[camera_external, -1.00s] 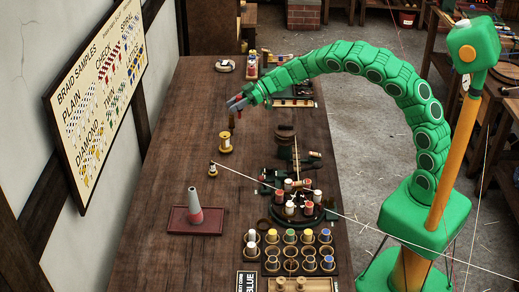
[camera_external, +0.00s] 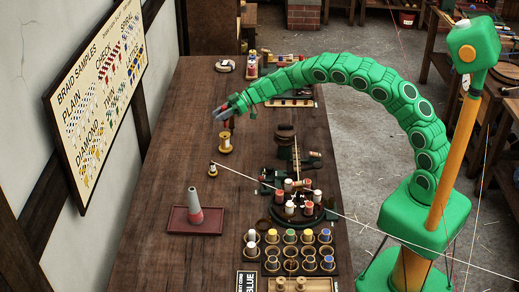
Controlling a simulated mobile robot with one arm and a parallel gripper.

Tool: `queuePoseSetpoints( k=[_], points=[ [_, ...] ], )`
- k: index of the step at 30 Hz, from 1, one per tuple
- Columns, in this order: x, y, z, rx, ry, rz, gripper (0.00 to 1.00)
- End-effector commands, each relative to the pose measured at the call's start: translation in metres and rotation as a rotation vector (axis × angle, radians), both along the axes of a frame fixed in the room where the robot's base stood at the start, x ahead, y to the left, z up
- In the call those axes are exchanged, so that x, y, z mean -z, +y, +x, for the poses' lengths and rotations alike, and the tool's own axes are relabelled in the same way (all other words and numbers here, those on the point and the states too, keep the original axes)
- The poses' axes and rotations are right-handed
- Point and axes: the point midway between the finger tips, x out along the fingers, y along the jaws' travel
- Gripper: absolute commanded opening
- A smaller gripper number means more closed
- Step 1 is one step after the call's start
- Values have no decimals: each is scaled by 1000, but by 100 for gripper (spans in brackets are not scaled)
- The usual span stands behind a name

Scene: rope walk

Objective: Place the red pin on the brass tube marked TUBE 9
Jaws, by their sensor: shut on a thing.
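My gripper (camera_external: 221,114) is over the far left half of the dark wooden bench, with its grey fingers pointing down and left. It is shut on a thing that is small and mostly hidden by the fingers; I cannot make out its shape. A small dark red piece (camera_external: 232,123) shows just below the fingers, and I cannot tell whether it is the red pin in my grip. Brass tubes (camera_external: 308,264) stand in a rack at the near end of the bench, several with coloured tops. No TUBE 9 mark is readable.
A yellow bobbin (camera_external: 225,143) stands below my gripper. A grey and red cone (camera_external: 194,207) stands on a dark red tray (camera_external: 180,224). A round stand (camera_external: 304,214) carries red and white bobbins. A thread runs from a small spool (camera_external: 213,170) across the bench.

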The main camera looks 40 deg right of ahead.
Motion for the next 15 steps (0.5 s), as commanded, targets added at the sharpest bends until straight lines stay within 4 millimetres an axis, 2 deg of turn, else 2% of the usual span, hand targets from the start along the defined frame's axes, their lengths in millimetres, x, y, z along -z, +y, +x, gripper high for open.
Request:
queuePoseSetpoints(
  k=[6,12,15],
  points=[
    [6,2,5,1,1,0,1],
    [34,1,4,2,2,0,1],
    [37,1,4,2,2,0,1]
  ],
)
